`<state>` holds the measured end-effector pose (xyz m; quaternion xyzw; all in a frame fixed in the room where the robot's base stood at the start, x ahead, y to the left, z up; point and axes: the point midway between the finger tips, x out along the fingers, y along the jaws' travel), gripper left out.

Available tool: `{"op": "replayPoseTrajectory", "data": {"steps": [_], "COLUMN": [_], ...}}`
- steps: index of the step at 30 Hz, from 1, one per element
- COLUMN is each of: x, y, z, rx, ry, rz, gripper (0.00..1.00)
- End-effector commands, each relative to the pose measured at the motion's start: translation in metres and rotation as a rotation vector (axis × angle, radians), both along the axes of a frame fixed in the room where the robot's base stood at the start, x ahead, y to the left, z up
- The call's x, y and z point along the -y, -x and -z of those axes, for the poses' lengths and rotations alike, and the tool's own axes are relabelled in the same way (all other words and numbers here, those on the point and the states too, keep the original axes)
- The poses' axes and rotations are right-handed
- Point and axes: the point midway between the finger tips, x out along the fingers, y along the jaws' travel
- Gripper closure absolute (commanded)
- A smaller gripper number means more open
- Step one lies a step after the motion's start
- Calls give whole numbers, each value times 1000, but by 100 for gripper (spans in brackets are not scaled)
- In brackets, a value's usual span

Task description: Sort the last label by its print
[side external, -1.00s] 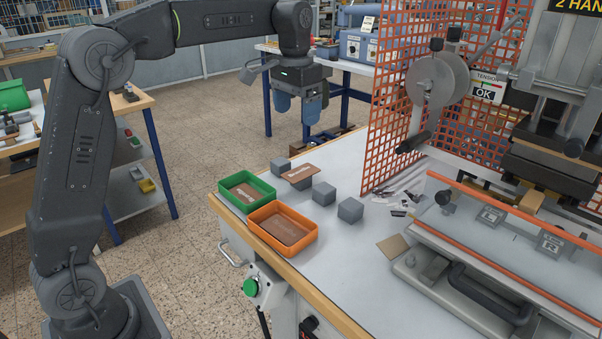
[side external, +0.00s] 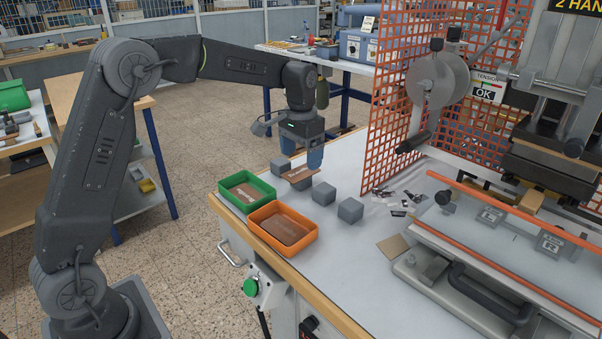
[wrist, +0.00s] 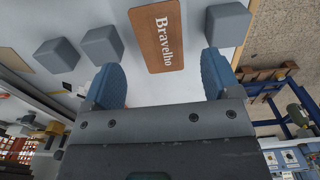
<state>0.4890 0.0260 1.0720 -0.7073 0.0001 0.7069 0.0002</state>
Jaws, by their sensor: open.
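The brown label (side external: 302,175) seems to rest raised on one of a row of grey blocks. My gripper (side external: 301,167) is just above the label, fingers down. In the wrist view my gripper (wrist: 165,78) is open and empty, its blue fingers apart, with the label ahead between them. A green tray (side external: 222,190) and an orange tray (side external: 256,236) stand at the bench's left edge. Each holds a brown label; the green tray's label shows a pale print, the orange tray's print is faint.
Bare grey blocks (side external: 350,210) stand beside the label on both sides. Dark and pale scraps (side external: 400,203) lie near the orange mesh guard (side external: 405,90). The stamping press (side external: 540,190) fills the right.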

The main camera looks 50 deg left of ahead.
Motion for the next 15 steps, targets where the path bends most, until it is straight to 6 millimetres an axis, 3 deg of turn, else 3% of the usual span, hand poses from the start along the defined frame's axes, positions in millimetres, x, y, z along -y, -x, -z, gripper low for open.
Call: {"op": "replayPoseTrajectory", "data": {"steps": [6, 15], "x": [-1, -1], "y": [-1, -1], "z": [28, 32], "rx": [0, 3], "ry": [0, -1], "rz": [0, 0], "gripper": [17, 18]}}
